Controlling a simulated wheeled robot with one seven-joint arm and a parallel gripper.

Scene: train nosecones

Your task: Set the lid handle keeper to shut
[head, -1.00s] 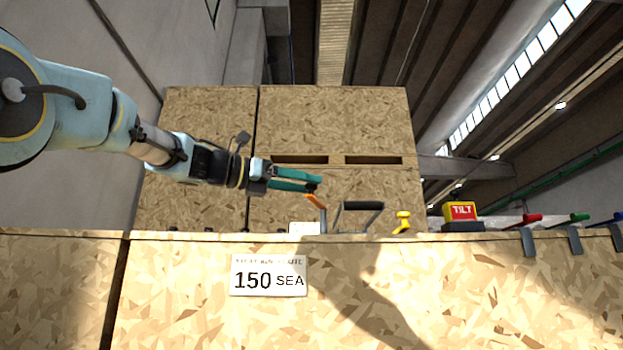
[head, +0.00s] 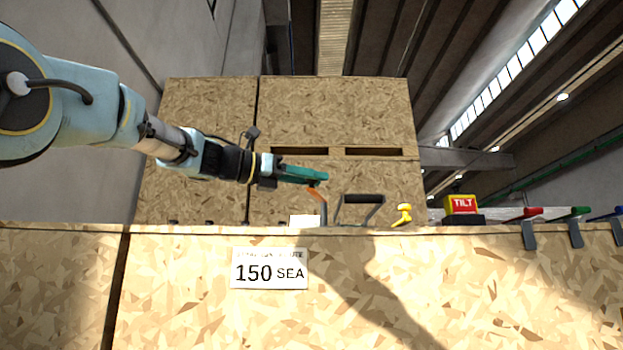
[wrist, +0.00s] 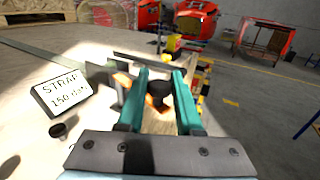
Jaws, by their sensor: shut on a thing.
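An orange-topped lever (head: 323,205) stands upright on the crate top, just left of a black lid handle (head: 363,199) on grey legs. It appears to be the handle keeper, though no label on it can be read. My gripper (head: 322,178) comes in from the left with its teal fingers at the lever's upper end. In the wrist view my gripper (wrist: 160,72) is closed around a dark, round-ended piece (wrist: 160,88) with orange beside it. The exact contact is partly hidden by the fingers.
A yellow knob (head: 403,213) stands right of the handle. Farther right are a red and yellow TILT box (head: 461,205) and red, green and blue levers. A white sign (wrist: 62,92) stands close left of the fingers. Tall board crates (head: 335,110) rise behind.

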